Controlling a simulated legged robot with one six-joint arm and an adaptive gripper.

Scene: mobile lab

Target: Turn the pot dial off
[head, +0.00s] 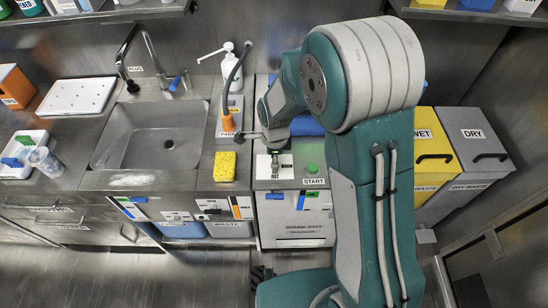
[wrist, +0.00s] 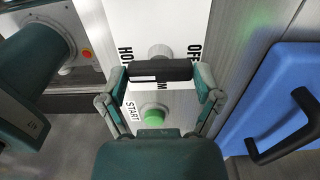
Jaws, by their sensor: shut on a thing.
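I cannot tell whether the bar belongs to the dial. In the head view the white panel (head: 264,166) stands beside the green START button, and my arm and wrist hide much of the dial area.
The green START button (wrist: 153,117) is just below the gripper; it also shows in the head view (head: 312,168). A blue lid with a black handle (wrist: 285,105) is at right. A yellow sponge (head: 225,166) and sink (head: 150,135) are left; yellow and grey waste bins (head: 470,138) are right.

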